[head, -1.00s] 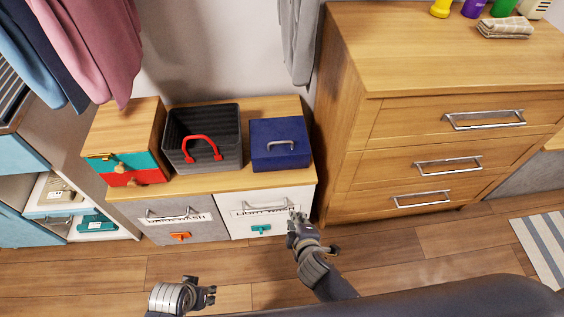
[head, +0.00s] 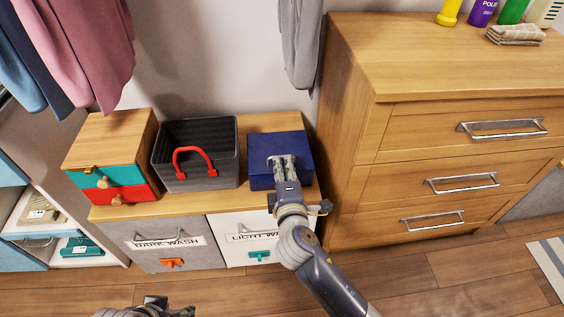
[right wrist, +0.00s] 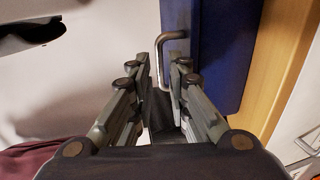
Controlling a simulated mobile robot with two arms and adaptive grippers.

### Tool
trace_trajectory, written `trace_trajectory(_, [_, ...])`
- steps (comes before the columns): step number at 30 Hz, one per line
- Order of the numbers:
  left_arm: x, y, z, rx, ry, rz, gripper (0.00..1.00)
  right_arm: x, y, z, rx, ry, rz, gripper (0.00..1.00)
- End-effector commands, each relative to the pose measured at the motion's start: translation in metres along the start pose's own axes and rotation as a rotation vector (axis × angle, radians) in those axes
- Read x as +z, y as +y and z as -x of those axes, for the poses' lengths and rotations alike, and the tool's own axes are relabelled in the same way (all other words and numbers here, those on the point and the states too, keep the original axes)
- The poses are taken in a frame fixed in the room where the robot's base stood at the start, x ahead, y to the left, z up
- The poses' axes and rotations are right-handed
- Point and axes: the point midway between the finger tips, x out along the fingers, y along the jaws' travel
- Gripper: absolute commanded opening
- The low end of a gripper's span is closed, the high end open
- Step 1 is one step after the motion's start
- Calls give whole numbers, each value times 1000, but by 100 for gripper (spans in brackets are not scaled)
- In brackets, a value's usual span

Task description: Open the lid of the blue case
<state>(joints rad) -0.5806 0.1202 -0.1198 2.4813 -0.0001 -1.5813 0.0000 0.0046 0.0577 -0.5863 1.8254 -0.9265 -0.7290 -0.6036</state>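The blue case (head: 261,143) stands closed at the right end of the low wooden cabinet. It fills the upper middle of the right wrist view (right wrist: 229,45). My right gripper (head: 284,160) reaches over the case front, with its fingertips at the metal handle. In the right wrist view the two fingers (right wrist: 162,68) are apart, and the bent metal handle (right wrist: 161,50) shows between and just beyond their tips. I cannot tell if they touch it. My left gripper (head: 172,307) is low at the bottom edge of the head view, partly cut off, away from the case.
A dark basket (head: 197,130) with a red handle stands left of the case, and a small wooden drawer box (head: 115,140) is farther left. A tall wooden dresser (head: 400,75) rises close on the right. A grey cloth (head: 301,45) hangs above the case.

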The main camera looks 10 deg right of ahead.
Motion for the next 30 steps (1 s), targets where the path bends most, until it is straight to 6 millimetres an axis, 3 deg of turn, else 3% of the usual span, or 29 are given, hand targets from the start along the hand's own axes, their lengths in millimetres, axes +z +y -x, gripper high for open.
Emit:
trace_trajectory(3, [1, 0, -5, 0, 0, 0, 40, 0, -1, -19, 2, 0, 0, 16])
trace_trajectory(9, [2, 0, -7, 0, 0, 0, 40, 0, 0, -33, 0, 0, -1, 16])
trace_trajectory(17, [2, 0, -6, 0, 1, 0, 40, 0, 0, -34, 0, 1, -2, 16])
trace_trajectory(20, [2, 0, -6, 0, 1, 0, 40, 0, 0, -34, 0, 1, -2, 0])
trace_trajectory(30, [1, 0, -5, 0, 1, 0, 40, 0, 1, -34, -1, 0, -2, 0])
